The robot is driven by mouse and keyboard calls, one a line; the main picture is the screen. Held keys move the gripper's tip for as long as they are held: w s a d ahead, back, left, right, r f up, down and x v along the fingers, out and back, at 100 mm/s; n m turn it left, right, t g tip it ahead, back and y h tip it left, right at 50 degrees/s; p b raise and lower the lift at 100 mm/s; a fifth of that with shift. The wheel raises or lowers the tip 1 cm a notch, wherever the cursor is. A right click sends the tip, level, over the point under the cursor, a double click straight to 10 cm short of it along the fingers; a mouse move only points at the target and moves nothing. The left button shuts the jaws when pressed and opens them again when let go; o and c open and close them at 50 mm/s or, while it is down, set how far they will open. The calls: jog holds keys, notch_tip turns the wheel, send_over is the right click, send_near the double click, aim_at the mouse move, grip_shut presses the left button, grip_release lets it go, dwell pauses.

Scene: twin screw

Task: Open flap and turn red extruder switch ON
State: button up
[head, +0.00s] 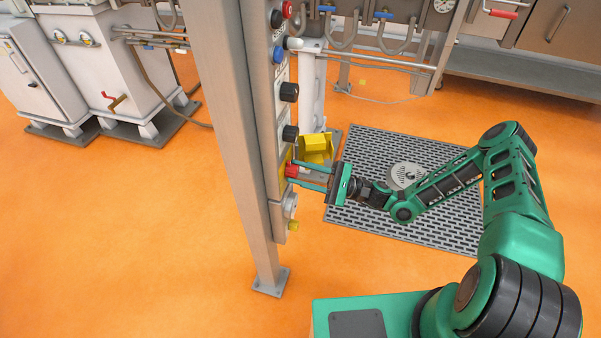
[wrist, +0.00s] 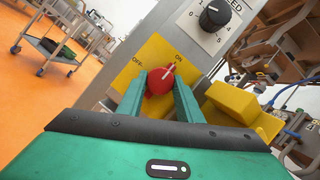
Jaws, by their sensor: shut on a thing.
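The red switch (wrist: 160,81) sits on a yellow plate (wrist: 150,55) marked OFF and ON in the wrist view. Its white pointer line leans up and right, toward the ON mark. My gripper (wrist: 172,88) is shut on the red switch, one finger on each side. In the head view my gripper (head: 312,176) reaches the red switch (head: 291,170) from the right, low on the panel. The yellow flap (head: 317,148) stands swung open beside the switch. It also shows right of my fingers in the wrist view (wrist: 240,105).
Black knobs (head: 289,92) and coloured buttons run up the panel above the switch. A grey post (head: 236,130) stands left of the panel. A perforated floor plate (head: 430,215) lies beneath my arm. Pipes and hoses hang at the top.

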jog(key=o, duration=1)
jog(key=shift+f, duration=0.15)
jog(key=shift+o, duration=0.2)
jog(key=shift+d, duration=0.1)
jog(key=v, duration=1)
jog(key=shift+d, duration=0.3)
jog(key=shift+s+f, duration=0.1)
